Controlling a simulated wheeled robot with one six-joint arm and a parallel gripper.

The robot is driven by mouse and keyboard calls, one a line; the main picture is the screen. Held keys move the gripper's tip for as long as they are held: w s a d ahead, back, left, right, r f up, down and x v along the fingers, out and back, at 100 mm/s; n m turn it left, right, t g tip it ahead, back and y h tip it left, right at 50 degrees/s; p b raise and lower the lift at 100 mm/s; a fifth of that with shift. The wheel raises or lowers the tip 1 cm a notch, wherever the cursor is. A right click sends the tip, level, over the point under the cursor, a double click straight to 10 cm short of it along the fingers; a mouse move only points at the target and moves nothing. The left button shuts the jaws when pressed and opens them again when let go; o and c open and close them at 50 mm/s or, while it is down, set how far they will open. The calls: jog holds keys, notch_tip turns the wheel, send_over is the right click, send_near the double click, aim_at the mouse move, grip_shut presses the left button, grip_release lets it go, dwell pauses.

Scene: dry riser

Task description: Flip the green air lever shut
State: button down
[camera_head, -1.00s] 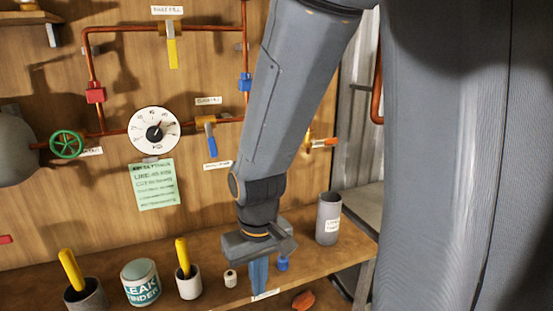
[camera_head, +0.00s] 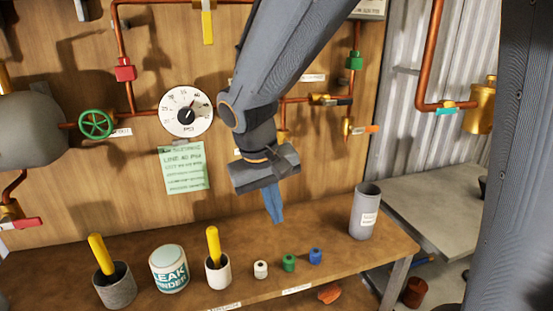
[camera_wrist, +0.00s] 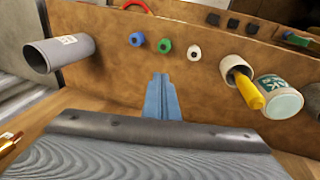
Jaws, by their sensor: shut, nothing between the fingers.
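A green-teal lever (camera_head: 446,111) sits at the brass fitting on the thick copper pipe at the right, in front of the corrugated wall. It looks roughly level. It does not show in the wrist view. My gripper (camera_head: 275,219) points down above the wooden bench, well left of this lever and apart from it. Its blue fingers are shut with nothing between them, and they also show in the wrist view (camera_wrist: 162,82).
The bench (camera_head: 225,222) holds a leak finder can (camera_head: 168,270), a grey cylinder (camera_head: 364,214), yellow-handled tools in pots and small coloured rings. Pipes, a gauge (camera_head: 186,113) and a green handwheel (camera_head: 96,124) are on the board. A grey table (camera_head: 440,205) stands right.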

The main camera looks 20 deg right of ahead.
jog(key=w+a+r+t+h, duration=0.1)
jog(key=w+a+r, duration=0.1)
jog(key=r, duration=0.5)
jog(key=w+a+r+m+t+h, duration=0.1)
jog(key=w+a+r+t+h, duration=0.1)
jog(key=r, duration=0.6)
jog(key=w+a, duration=0.1)
jog(key=w, duration=0.1)
jog(key=shift+w+r+m, duration=0.3)
jog(key=shift+a, duration=0.1)
jog(key=w+d+f+p, duration=0.3)
jog(key=d+f, duration=0.5)
jog(key=shift+w+d, duration=0.4)
